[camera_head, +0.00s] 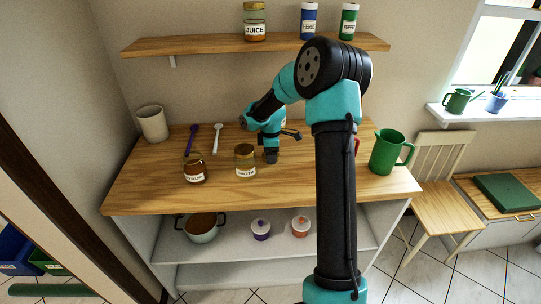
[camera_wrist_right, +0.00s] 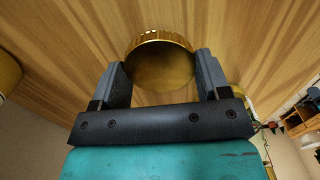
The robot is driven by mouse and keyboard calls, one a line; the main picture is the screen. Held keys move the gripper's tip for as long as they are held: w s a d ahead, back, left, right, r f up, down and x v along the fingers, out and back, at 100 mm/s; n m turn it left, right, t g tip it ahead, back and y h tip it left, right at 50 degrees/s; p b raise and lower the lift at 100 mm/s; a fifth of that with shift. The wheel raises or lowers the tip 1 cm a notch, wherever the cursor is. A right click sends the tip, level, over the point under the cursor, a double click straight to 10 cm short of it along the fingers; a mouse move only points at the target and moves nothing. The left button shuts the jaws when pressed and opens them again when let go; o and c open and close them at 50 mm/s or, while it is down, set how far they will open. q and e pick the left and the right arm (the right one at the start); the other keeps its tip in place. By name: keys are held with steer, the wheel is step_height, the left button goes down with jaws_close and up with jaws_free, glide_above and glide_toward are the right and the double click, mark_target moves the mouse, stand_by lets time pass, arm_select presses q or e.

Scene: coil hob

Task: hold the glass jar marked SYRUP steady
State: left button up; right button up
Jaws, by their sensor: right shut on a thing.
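Two glass jars stand on the wooden worktop: a left jar (camera_head: 195,170) with dark brown contents, and a middle jar (camera_head: 245,163) with a gold lid. Both have white labels too small for me to read surely, so I cannot tell which is marked SYRUP. My right gripper (camera_head: 268,156) reaches down close by the middle jar's right side. In the right wrist view a round gold lid (camera_wrist_right: 161,62) sits between the two fingers of my gripper (camera_wrist_right: 160,82), which is shut on that jar. The jar's body is hidden there. My left gripper is not in view.
A purple spoon (camera_head: 192,140), a white spoon (camera_head: 217,138) and a beige pot (camera_head: 152,123) are at the worktop's left. A green jug (camera_head: 386,152) stands at the right. A shelf (camera_head: 200,45) hangs above, holding a JUICE jar (camera_head: 255,22).

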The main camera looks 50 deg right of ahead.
steer(key=shift+r, duration=1.45)
steer(key=s+a, duration=0.3)
steer(key=a, duration=0.1)
steer(key=s+a, duration=0.4)
steer(key=s+a+r, duration=0.1)
steer(key=s+a, duration=0.2)
steer(key=a, duration=0.1)
steer(key=shift+s+r, duration=0.1)
steer(key=shift+s, duration=0.2)
steer(key=shift+r, duration=0.1)
